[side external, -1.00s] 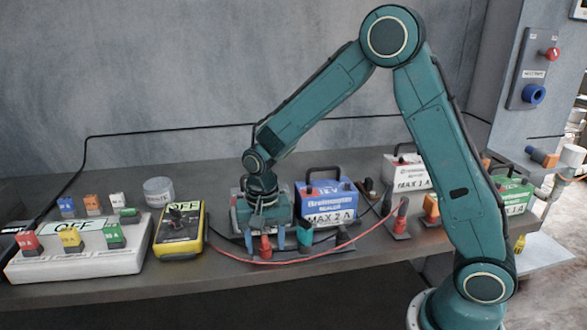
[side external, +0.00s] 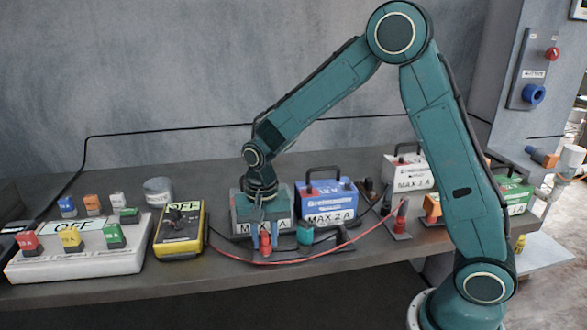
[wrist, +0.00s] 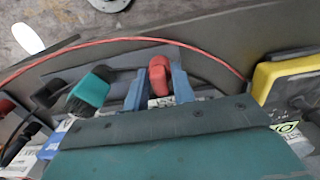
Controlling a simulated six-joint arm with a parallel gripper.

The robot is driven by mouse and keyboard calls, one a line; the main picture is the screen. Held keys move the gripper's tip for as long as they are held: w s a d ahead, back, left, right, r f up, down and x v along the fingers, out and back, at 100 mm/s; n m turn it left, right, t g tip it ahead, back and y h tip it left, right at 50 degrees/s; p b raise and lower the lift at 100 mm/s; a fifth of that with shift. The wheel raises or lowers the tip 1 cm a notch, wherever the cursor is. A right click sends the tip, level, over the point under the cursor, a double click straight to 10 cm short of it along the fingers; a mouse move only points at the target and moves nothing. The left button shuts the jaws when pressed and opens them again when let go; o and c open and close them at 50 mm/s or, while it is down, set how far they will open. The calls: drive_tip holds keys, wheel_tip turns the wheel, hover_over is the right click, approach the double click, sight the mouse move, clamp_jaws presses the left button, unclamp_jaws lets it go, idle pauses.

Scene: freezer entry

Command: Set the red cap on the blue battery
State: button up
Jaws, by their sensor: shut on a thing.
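The red cap (side external: 265,245) stands near the bench's front edge, with a red cable by it. My gripper (side external: 264,238) points down over it and is shut on it. In the wrist view the red cap (wrist: 158,76) sits between the two blue-grey fingers (wrist: 157,88). The blue battery (side external: 327,200), marked MAX 2 A, has a black handle and stands upright just right of my gripper, apart from it. Its top is only partly visible. I cannot tell whether the red cap touches the bench.
A grey battery (side external: 243,212) is directly behind the gripper. A yellow meter (side external: 180,235) and a white switch box (side external: 85,255) are on the left. The red cable (side external: 330,247) crosses the front.

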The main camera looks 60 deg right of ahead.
sight(264, 234)
wheel_tip(264, 234, up, 19)
idle(0.5)
drive_tip(key=shift+r, duration=0.25)
idle(0.6)
drive_tip(key=shift+r, duration=0.35)
drive_tip(key=shift+r, duration=0.35)
drive_tip(key=shift+r, duration=0.7)
drive_tip(key=shift+r, duration=0.2)
